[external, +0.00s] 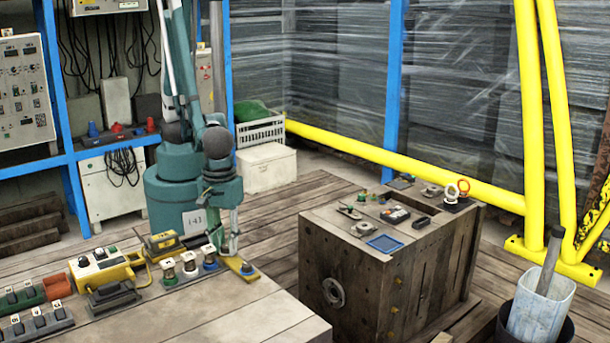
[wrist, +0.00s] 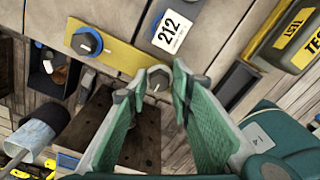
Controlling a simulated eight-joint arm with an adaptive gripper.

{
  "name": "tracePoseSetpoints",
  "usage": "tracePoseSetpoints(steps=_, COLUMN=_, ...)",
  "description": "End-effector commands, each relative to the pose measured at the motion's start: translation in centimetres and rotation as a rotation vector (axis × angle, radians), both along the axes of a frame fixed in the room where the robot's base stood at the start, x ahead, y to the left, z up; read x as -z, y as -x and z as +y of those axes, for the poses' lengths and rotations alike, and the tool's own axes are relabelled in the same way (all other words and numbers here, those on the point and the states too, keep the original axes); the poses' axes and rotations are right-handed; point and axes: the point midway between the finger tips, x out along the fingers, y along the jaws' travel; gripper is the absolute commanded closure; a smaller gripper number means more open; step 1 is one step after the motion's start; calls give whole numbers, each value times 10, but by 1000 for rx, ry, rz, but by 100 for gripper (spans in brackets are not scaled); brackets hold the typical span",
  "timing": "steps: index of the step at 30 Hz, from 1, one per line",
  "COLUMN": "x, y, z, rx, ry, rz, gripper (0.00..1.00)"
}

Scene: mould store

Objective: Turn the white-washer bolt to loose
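A yellow plate (external: 238,264) lies at the bench's far edge, with a blue-ringed bolt (external: 248,268) at its right end. In the wrist view the plate (wrist: 112,57) carries this blue-ringed bolt (wrist: 88,42) and, at its other end, a grey bolt head (wrist: 157,78) with a pale mark. A pale ring seems to edge this grey head, but I cannot be sure it is a white washer. My gripper (wrist: 156,90) is open, its green fingers on either side of the grey head. Contact is not visible. In the external view my gripper (external: 229,250) hides that end of the plate.
Several round posts (external: 190,263) stand close left of my gripper. A yellow-and-black tester (external: 163,244) and a yellow-handled box (external: 100,262) are beyond. A white 212 label (wrist: 172,26) lies near the plate. A wooden crate (external: 345,245) stands right, across a gap.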

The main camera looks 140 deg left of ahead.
Motion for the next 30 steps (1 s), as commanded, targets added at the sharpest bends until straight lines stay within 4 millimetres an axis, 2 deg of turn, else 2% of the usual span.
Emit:
tracePoseSetpoints(steps=8, x=-5, y=0, z=0, rx=0, ry=0, rz=0, gripper=77)
tracePoseSetpoints(steps=14, x=-17, y=-1, z=0, rx=0, ry=0, rz=0, gripper=77)
tracePoseSetpoints(steps=30, x=-74, y=0, z=0, rx=0, ry=0, rz=0, gripper=77)
